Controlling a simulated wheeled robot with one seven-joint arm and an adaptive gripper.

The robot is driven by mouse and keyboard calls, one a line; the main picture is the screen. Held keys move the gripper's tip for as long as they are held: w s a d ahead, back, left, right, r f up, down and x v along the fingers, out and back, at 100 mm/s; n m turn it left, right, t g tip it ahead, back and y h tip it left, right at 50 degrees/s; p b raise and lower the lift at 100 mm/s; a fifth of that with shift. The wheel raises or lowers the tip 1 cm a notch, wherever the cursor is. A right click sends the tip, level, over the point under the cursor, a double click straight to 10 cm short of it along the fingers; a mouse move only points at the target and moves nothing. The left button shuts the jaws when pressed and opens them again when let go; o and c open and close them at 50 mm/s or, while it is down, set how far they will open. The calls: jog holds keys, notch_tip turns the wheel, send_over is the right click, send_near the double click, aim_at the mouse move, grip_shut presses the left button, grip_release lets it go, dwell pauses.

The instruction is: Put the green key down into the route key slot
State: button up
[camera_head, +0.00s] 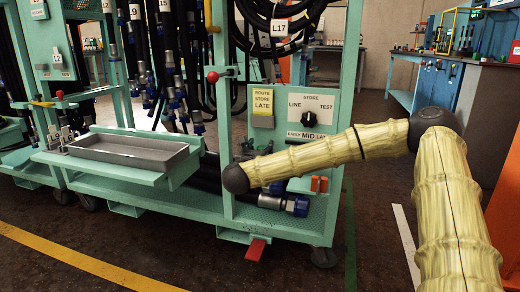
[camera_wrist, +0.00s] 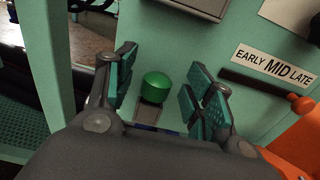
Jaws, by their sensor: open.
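The green key (camera_wrist: 155,86) shows its round green head in the wrist view, above a grey piece (camera_wrist: 148,116). My gripper (camera_wrist: 162,90) is open, with one teal-padded finger on each side of the green head and a visible gap on both sides. I cannot tell how deep the key sits, and any slot opening is hidden. In the head view my arm hides the key and most of my gripper.
An EARLY MID LATE label (camera_wrist: 274,66) and a black bar with an orange end (camera_wrist: 265,88) are close on the right. A selector dial (camera_head: 309,118) is on the panel. A grey tray (camera_head: 130,150) and hanging black hoses are to the left.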

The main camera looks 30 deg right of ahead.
jog(key=v, duration=1.1)
jog(key=shift+s+a, duration=0.2)
jog(key=shift+s, duration=0.05)
